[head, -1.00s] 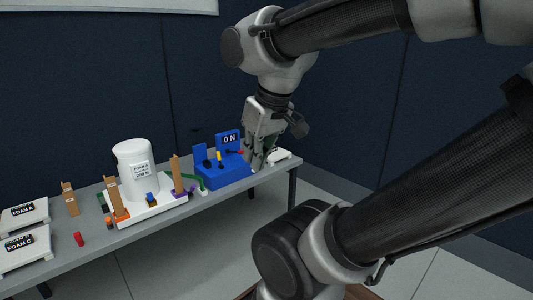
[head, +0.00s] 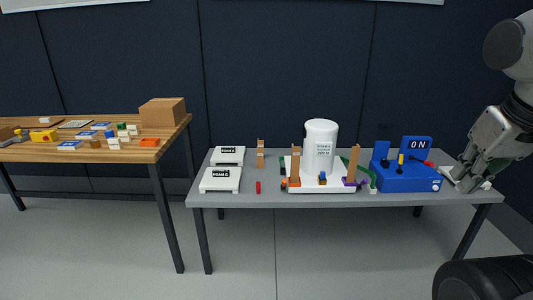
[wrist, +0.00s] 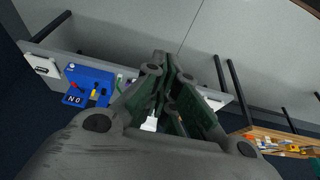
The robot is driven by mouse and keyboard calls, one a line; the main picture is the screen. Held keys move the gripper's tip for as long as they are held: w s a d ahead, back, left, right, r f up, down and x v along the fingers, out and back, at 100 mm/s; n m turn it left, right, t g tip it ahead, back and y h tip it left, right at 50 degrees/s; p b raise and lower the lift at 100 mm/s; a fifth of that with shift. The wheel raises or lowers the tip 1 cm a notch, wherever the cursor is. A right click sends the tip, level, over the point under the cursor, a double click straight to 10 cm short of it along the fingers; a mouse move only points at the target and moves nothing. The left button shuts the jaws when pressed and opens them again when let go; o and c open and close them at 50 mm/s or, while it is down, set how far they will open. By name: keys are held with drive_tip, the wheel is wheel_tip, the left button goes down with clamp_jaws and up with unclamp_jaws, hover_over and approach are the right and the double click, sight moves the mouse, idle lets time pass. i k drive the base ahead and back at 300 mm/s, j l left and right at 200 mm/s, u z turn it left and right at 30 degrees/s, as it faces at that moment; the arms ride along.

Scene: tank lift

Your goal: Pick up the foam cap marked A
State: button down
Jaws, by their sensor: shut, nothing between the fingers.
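The foam cap marked A (head: 228,161) is a flat white block with a black label, at the back left of the grey table (head: 262,199). A similar white block (head: 222,187), which looks labelled FOAM C, sits just in front of it. My gripper (head: 466,181) is at the far right end of this table, well away from both caps, past the blue box. In the wrist view my gripper (wrist: 167,58) has its fingers together and empty. I cannot make out the cap marked A in the wrist view.
A white tank (head: 321,133) stands on a white base between upright brown posts. The blue box (head: 405,183) beside it shows ON and also appears in the wrist view (wrist: 88,85). A small red cylinder (head: 258,187) is right of the caps. A wooden table (head: 110,154) stands left, across a gap.

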sight(222, 154)
drive_tip(key=i+j, duration=0.3)
drive_tip(key=j, duration=0.15)
drive_tip(key=i+j, duration=0.3)
drive_tip(key=j, duration=0.15)
drive_tip(key=i+j, duration=0.3)
drive_tip(key=j, duration=0.15)
drive_tip(key=i+j, duration=0.3)
drive_tip(key=j, duration=0.15)
drive_tip(key=i+j, duration=0.3)
drive_tip(key=j, duration=0.15)
drive_tip(key=i+j, duration=0.3)
drive_tip(key=j, duration=0.15)
drive_tip(key=i+j, duration=0.3)
drive_tip(key=j, duration=0.15)
